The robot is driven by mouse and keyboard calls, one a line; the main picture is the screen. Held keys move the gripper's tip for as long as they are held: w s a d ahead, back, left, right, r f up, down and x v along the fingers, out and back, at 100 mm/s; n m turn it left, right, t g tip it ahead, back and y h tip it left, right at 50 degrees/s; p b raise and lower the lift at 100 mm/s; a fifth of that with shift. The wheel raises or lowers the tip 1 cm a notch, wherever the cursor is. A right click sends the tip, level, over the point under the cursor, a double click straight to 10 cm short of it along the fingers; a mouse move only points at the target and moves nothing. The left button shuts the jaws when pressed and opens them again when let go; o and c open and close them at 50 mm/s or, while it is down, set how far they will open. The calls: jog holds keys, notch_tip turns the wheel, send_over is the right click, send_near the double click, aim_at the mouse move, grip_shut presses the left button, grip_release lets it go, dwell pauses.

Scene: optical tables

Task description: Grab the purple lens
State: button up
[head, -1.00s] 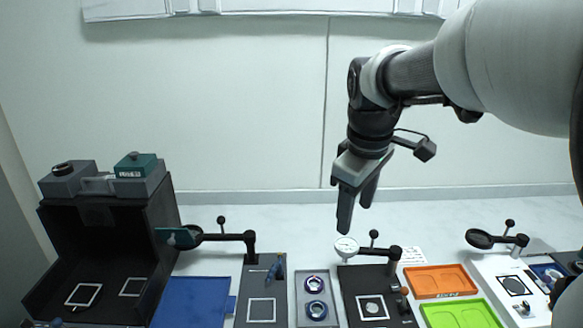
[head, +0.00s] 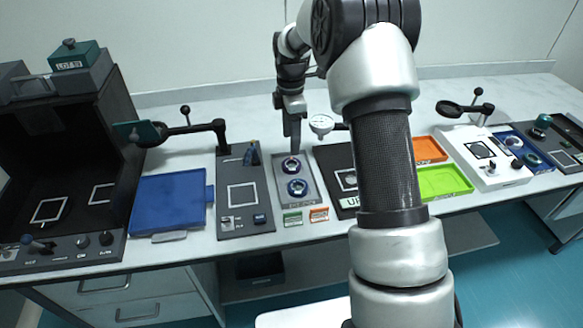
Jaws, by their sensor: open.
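Two small ringed lenses sit one behind the other on a grey tray (head: 311,200) at mid-table in the head view. The rear lens (head: 291,164) has a dark blue-purple rim. The front lens (head: 297,187) has a similar, bluer rim; at this size I cannot tell surely which is the purple one. My gripper (head: 292,138) is open and empty, pointing down above and just behind the rear lens, apart from it as far as I can see. Only one finger shows clearly; my own arm covers part of the scene to the right.
A dark panel (head: 258,208) with a post-mounted arm and a blue tray (head: 166,205) lie left of the lens tray. A black open box (head: 60,150) stands far left. A dial on an arm (head: 321,124) is close right of my gripper. Orange (head: 428,149) and green (head: 444,183) trays lie right.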

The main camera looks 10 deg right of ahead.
aim_at(291, 164)
notch_tip(291, 164, down, 9)
jog(key=shift+w+f+b, duration=0.1)
jog(key=shift+w+b, duration=0.05)
jog(key=shift+b, duration=0.4)
jog(key=c, duration=0.8)
